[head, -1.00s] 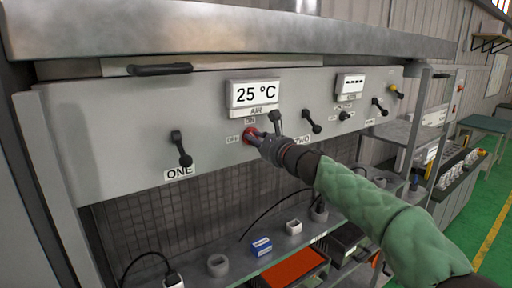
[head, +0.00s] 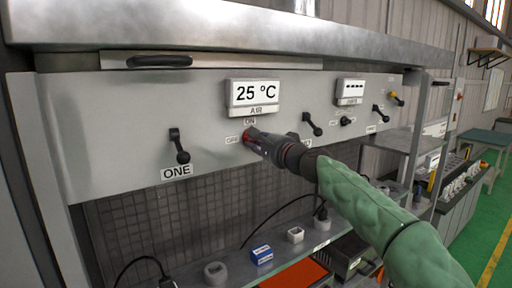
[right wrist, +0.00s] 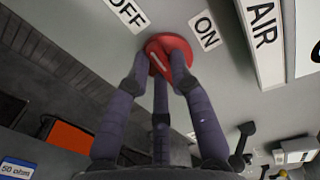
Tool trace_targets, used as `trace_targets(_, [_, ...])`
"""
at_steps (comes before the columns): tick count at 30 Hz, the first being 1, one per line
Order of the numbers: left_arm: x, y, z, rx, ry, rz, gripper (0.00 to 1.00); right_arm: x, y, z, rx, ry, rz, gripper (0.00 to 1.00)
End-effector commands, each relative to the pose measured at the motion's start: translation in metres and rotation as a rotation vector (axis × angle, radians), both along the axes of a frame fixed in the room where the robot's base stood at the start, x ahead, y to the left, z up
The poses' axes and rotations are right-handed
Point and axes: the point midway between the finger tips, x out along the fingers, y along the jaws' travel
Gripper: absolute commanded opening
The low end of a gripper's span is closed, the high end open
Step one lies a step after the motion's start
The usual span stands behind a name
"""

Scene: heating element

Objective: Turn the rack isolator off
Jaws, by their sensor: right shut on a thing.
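The rack isolator is a red round knob (head: 247,138) on the grey panel under the 25 °C AIR display (head: 255,93). An OFF label (head: 232,140) is at its left and an ON label (head: 249,121) above it. My right gripper (head: 254,140) is shut on the knob. In the right wrist view its three dark fingers (right wrist: 160,82) close around the red knob (right wrist: 172,48), which has a white line on its face. The OFF label (right wrist: 127,12) and ON label (right wrist: 205,30) show beyond it. My left gripper is not in view.
A black lever marked ONE (head: 179,147) is left of the knob. More levers (head: 312,124) are to the right; the nearest label there is partly hidden by my gripper.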

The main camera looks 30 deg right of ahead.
Motion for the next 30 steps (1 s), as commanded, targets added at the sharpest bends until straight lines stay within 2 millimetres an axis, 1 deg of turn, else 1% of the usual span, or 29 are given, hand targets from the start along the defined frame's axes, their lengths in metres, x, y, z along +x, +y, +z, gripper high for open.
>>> trace_targets(1, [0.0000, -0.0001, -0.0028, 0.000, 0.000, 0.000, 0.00, 0.0005, 0.0001, -0.0019, -0.020, -0.002, 0.000, 0.00])
trace_targets(9, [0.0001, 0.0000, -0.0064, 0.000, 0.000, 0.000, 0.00, 0.0006, 0.0002, -0.0018, -0.082, -0.004, 0.001, 0.00])
trace_targets(22, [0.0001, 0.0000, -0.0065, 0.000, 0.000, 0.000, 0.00, 0.0005, 0.0002, -0.0015, -0.092, -0.005, 0.002, 0.00])
trace_targets(23, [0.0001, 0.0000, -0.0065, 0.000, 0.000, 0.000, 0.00, 0.0005, 0.0002, -0.0015, -0.092, -0.005, 0.002, 0.25])
trace_targets(24, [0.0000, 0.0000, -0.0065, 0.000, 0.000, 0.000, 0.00, 0.0005, 0.0002, -0.0015, -0.092, -0.005, 0.002, 0.36])
trace_targets(25, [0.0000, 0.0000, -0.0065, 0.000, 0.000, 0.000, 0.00, 0.0005, 0.0002, -0.0015, -0.092, -0.005, 0.001, 0.45])
trace_targets(26, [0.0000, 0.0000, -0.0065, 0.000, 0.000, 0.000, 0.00, 0.0005, 0.0002, -0.0015, -0.092, -0.005, 0.001, 0.46])
trace_targets(30, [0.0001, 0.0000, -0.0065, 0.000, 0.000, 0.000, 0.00, 0.0004, 0.0000, -0.0012, -0.091, -0.006, 0.001, 0.46])
